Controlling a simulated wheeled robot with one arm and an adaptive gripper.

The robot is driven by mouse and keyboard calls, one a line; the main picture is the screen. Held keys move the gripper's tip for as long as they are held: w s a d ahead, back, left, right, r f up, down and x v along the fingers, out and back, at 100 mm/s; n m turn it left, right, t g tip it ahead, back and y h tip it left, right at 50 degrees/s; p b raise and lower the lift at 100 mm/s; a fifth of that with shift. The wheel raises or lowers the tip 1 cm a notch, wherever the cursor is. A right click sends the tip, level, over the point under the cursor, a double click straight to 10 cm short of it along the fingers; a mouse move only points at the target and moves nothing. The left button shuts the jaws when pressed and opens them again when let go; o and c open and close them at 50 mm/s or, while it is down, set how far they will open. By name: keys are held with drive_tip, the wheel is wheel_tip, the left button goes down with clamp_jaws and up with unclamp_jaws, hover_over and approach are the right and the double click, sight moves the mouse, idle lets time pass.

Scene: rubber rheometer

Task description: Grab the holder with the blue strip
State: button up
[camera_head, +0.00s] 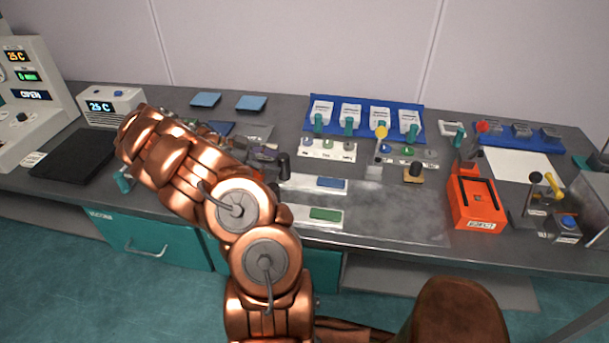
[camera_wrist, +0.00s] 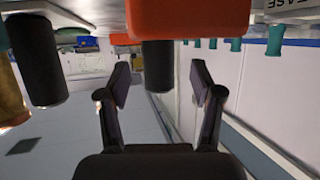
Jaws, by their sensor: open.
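The holder with the blue strip (camera_head: 308,181) is a flat white piece lying on the grey bench in the head view, with the blue strip (camera_head: 332,183) toward its right end. A similar white holder with a green strip (camera_head: 325,215) lies just in front of it. My gripper (camera_head: 270,160) is dark and partly hidden by my copper arm, just left of and behind the blue-strip holder. In the wrist view my gripper (camera_wrist: 158,85) has its two fingers apart. A dark cylinder under a red-orange block (camera_wrist: 190,18) shows beyond the gap. I cannot make out the blue-strip holder there.
Behind are a blue rack (camera_head: 365,104) with white pieces and a white plate with small knobs (camera_head: 328,150). An orange device (camera_head: 476,205) stands to the right. A temperature box (camera_head: 113,106) and a black mat (camera_head: 73,157) are left.

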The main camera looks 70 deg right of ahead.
sight(285, 164)
drive_tip(key=p+x, duration=0.1)
drive_tip(key=x, duration=0.2)
drive_tip(key=shift+s+r+p, duration=0.2)
drive_tip(key=shift+s+p, duration=0.1)
drive_tip(key=shift+p, duration=0.05)
drive_tip(key=shift+s+f, duration=0.15)
drive_tip(key=shift+f, duration=0.05)
clamp_jaws()
